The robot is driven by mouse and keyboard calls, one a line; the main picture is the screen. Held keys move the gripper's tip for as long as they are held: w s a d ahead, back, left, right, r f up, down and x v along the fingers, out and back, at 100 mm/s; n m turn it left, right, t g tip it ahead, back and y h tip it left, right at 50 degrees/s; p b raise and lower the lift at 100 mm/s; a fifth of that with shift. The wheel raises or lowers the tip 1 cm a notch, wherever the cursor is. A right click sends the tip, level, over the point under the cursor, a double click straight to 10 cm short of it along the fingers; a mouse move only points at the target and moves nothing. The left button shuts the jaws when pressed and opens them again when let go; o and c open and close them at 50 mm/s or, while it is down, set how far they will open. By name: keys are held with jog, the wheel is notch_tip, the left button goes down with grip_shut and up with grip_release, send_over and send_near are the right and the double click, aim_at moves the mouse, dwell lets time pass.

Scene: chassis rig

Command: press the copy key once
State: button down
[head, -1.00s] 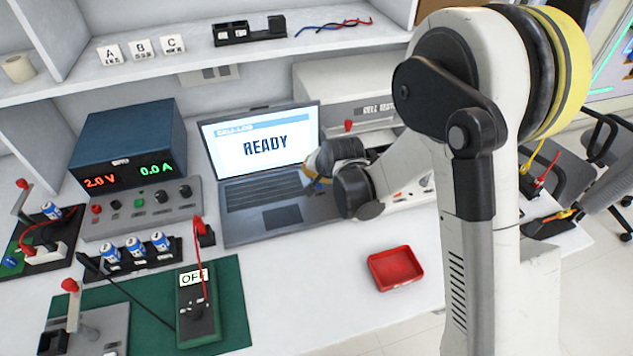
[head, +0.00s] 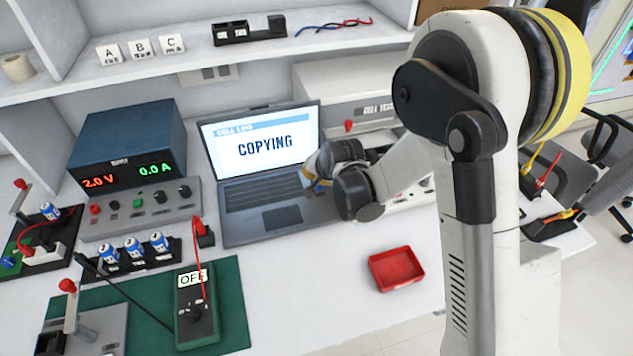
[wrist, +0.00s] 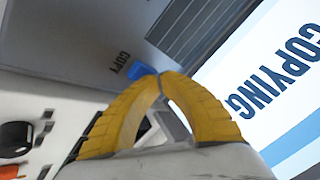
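The laptop (head: 270,225) stands open on the bench, and its screen (head: 262,140) reads "COPYING". The screen also shows at the right of the wrist view (wrist: 275,85). The blue copy key (wrist: 140,70) sits on the laptop's grey deck beside the printed word COPY. My gripper (wrist: 161,77) has its two yellow fingers shut together and empty, with the tips right at the key and partly covering it. I cannot tell whether they touch it. In the head view my gripper (head: 310,182) is over the right side of the keyboard, and the key is hidden there.
A red tray (head: 396,270) lies at the bench's front right. A power supply (head: 128,150), a holder with blue-white cells (head: 135,250) and a meter showing OFF (head: 196,310) stand to the left. A grey-white instrument (head: 345,85) is behind my arm.

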jog(key=shift+r+p, duration=0.5)
jog(key=shift+r, duration=0.35)
jog(key=shift+r+p, duration=1.65)
jog(key=shift+r, duration=0.9)
jog(key=s+d+r+n+h, duration=0.1)
jog(key=s+d+r+n, duration=0.1)
jog(key=s+d+r, duration=1.05)
jog(key=s+d+r+n+h, duration=0.1)
jog(key=s+d+r, duration=0.1)
jog(key=s, duration=0.5)
jog(key=s+d+r+n, duration=0.1)
jog(key=s+d, duration=0.3)
jog(key=s, duration=0.4)
jog(key=shift+s+d+r+h, duration=0.2)
jog(key=shift+s+r+h, duration=0.15)
jog(key=shift+r, duration=0.4)
